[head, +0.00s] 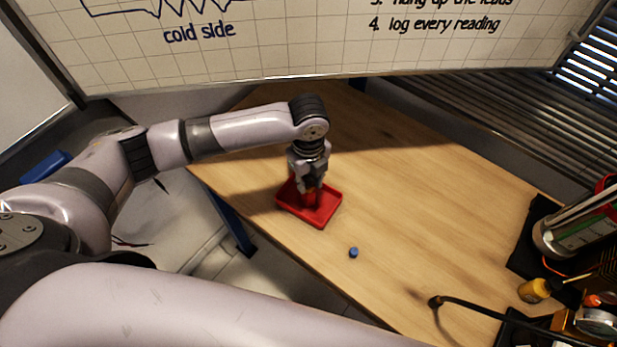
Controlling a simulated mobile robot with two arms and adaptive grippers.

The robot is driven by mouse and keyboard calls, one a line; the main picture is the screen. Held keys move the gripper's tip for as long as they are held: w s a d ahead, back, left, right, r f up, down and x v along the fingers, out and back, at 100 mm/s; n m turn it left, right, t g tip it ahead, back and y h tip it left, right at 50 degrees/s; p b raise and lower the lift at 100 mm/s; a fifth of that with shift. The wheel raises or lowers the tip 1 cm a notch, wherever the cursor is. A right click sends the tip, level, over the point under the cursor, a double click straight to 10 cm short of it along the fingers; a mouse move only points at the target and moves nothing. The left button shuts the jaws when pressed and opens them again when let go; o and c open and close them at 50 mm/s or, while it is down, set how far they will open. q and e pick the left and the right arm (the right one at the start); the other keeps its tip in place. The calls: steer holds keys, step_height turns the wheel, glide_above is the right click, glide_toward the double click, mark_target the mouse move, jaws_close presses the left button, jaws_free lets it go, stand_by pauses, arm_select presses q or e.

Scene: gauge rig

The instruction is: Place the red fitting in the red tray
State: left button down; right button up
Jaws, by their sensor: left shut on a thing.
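The red tray (325,216) lies on the wooden table, left of the middle. My left gripper (311,190) points down over the tray, its fingertips low inside the tray's outline. It is shut on the red fitting (313,198), which shows only as a small red and orange patch between the fingers. The gripper hides most of the fitting, and I cannot tell whether the fitting touches the tray floor. My right gripper is not in view.
A small blue cap-like piece (353,252) stands on the table in front of the tray. A black cable (480,304) runs at the front right, near a yellow-handled item (535,290) and other rig equipment. A whiteboard (300,45) stands behind. The table's middle is clear.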

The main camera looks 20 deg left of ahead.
arm_select(q)
steer(key=c, duration=1.7)
jaws_free()
steer(key=shift+f, duration=0.1)
steer(key=o, duration=0.3)
steer(key=shift+o, duration=0.2)
step_height(320, 180, up, 12)
steer(key=b, duration=0.2)
